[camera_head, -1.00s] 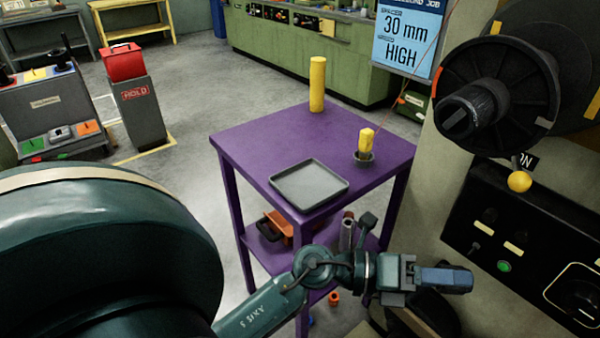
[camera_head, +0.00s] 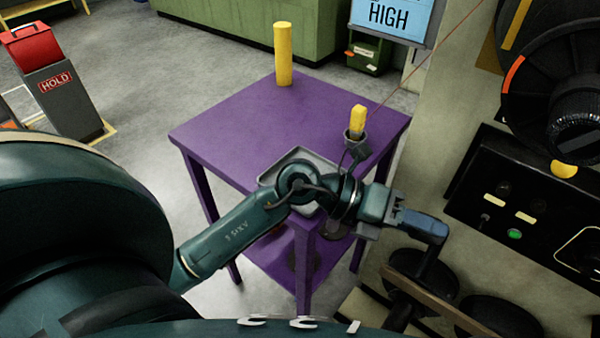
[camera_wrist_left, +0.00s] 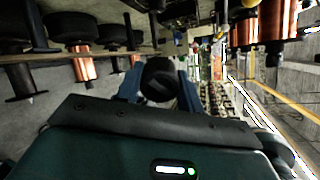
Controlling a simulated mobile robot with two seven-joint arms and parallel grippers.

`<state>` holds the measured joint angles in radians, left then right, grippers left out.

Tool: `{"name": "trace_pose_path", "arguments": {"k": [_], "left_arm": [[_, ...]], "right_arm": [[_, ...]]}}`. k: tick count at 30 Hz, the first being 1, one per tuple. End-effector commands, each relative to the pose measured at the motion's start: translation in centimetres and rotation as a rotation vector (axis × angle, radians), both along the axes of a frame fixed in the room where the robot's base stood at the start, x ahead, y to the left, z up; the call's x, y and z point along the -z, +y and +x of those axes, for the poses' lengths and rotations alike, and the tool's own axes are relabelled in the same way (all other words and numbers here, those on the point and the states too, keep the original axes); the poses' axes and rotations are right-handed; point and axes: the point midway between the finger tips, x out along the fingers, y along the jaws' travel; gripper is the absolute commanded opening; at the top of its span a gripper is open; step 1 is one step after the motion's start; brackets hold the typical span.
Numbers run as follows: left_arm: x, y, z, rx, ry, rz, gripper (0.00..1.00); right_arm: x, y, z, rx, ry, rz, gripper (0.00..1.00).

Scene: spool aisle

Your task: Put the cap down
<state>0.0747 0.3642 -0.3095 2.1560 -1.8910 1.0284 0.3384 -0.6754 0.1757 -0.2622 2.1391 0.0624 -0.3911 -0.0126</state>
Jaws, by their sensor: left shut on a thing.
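My left gripper (camera_head: 428,227) is at the right of the purple table (camera_head: 235,125), its blue fingers pointing right, beyond the table's edge. In the left wrist view its blue fingers (camera_wrist_left: 160,88) are closed around a dark round cap (camera_wrist_left: 158,78). In the head view I cannot make the cap out clearly from the dark shapes behind it. A grey tray (camera_head: 271,177) lies on the table, largely hidden by my left arm. My right gripper is not in view.
A tall yellow cylinder (camera_head: 283,53) stands at the table's far corner. A shorter yellow piece (camera_head: 358,120) stands in a dark cup near the right edge. A black control panel (camera_head: 510,205) and a large dark spool (camera_head: 540,85) are at the right. The table's left part is clear.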

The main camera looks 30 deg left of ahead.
Motion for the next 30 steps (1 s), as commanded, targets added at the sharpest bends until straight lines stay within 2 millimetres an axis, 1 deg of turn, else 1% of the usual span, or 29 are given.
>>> {"name": "trace_pose_path", "arguments": {"k": [1,3,8,11,14,15,17,18,21,24,27,29,30], "left_arm": [[-0.4,0.1,0.0,0.012,0.012,0.108,0.01],[0.0,0.5,-0.1,-0.027,0.06,0.227,0.01],[0.5,2.6,0.4,-0.211,0.187,0.446,0.01],[0.5,4.7,1.1,-0.379,0.304,0.561,0.01],[0.3,7.4,2.0,-0.587,0.467,0.656,0.01],[0.1,8.9,2.4,-0.682,0.552,0.685,0.01],[-0.4,11.3,3.0,-0.829,0.692,0.712,0.01],[-1.0,13.1,3.4,-0.928,0.792,0.718,0.01],[-2.5,17.6,4.1,-1.145,1.034,0.688,0.01],[-3.9,20.6,4.3,-1.277,1.194,0.637,0.01],[-4.8,22.4,4.4,-1.353,1.288,0.593,0.01],[-4.9,22.9,4.3,-1.377,1.319,0.578,0.01],[-4.6,23.1,4.3,-1.386,1.332,0.573,0.01]], "right_arm": [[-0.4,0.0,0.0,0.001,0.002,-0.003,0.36],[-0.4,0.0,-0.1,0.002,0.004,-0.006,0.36],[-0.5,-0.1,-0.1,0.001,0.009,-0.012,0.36],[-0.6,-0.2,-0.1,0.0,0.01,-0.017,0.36],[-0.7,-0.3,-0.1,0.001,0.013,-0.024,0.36],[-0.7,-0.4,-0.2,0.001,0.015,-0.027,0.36],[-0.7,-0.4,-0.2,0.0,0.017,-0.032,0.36],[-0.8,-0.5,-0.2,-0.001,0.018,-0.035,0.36],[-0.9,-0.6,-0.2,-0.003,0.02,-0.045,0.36],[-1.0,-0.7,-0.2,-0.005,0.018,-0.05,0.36],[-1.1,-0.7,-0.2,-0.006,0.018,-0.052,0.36],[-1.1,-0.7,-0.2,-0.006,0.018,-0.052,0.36],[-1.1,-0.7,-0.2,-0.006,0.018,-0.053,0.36]]}}
